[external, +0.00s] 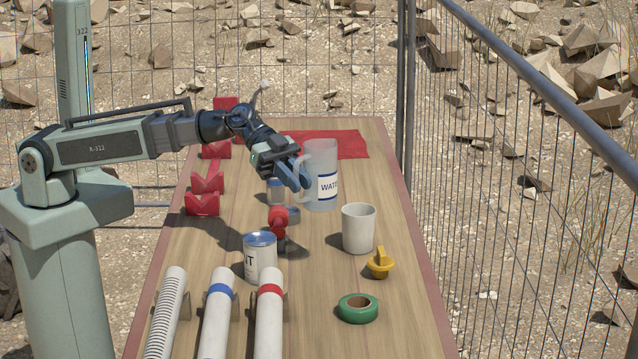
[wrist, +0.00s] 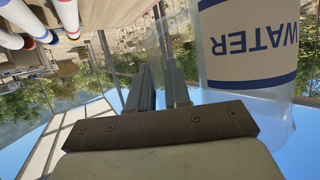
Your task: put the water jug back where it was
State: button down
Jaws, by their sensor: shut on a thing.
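The water jug (external: 321,160) is a clear, frosted jug with a white and blue "WATER" label, standing upright at the middle of the wooden table. Its handle is on the left side, toward my gripper. My gripper (external: 303,178) is shut on the handle. In the wrist view the jug (wrist: 246,85) fills the right side with its label upside down, and my gripper's fingers (wrist: 160,88) are beside it. Whether the jug's base touches the table or is slightly above it, I cannot tell.
A white cup (external: 358,228), yellow plug (external: 380,263) and green tape roll (external: 358,309) stand to the right front. A paint can (external: 260,258), red valve (external: 278,219) and small jar (external: 276,190) are nearby. White tubes (external: 217,318) lie in front. A red cloth (external: 340,144) lies behind.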

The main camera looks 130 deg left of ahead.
jog(key=s+a, duration=0.6)
jog(key=a, duration=0.7)
jog(key=s+a, duration=0.5)
jog(key=a, duration=0.8)
jog(key=s+a, duration=1.7)
jog(key=s, duration=0.3)
jog(key=shift+h, duration=0.3)
jog(key=shift+w+f, duration=0.2)
jog(key=shift+f, duration=7.25)
jog(key=c, duration=1.1)
grip_release()
jog(key=shift+f, duration=0.1)
